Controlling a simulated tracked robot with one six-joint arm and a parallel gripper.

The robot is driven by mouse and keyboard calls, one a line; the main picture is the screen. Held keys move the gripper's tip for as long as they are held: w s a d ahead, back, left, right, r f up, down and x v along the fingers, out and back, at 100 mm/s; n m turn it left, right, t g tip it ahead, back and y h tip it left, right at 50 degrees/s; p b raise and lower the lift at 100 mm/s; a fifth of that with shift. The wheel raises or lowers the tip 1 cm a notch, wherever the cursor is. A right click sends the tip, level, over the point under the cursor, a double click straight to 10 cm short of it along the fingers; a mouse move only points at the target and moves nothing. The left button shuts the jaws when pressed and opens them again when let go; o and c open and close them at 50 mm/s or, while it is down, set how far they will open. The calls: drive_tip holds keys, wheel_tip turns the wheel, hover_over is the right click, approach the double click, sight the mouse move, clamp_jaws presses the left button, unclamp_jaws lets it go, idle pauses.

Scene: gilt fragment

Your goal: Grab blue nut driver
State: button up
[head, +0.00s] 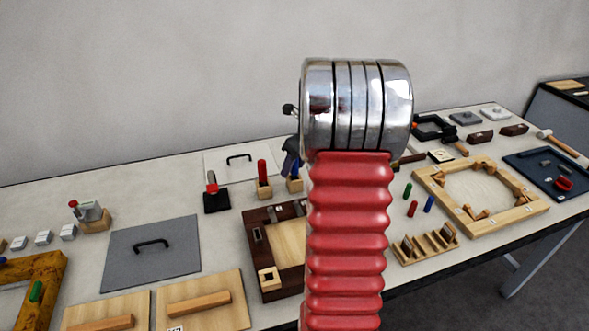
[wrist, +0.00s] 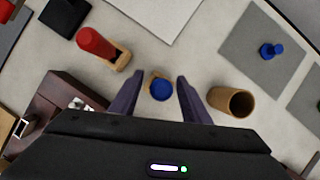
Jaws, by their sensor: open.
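The blue nut driver (wrist: 161,89) is seen from above in the wrist view as a round blue handle end in a small wooden holder (wrist: 150,77). My gripper (wrist: 160,76) is open, with one dark finger on each side of the blue handle. Both fingers look apart from it, and I cannot tell their height against it. In the head view, the dark end of my gripper (head: 290,158) shows just left of my arm, above a small wooden block (head: 294,186). My arm hides part of that area.
A red-handled tool (wrist: 95,42) in a wooden holder (wrist: 121,60) stands close on the left. A round wooden cup (wrist: 231,101) stands on the right. A grey plate with a blue knob (wrist: 271,50) lies at upper right. A dark wooden frame (head: 257,219) lies nearby.

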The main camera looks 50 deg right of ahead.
drive_tip(key=shift+c, duration=0.6)
clamp_jaws()
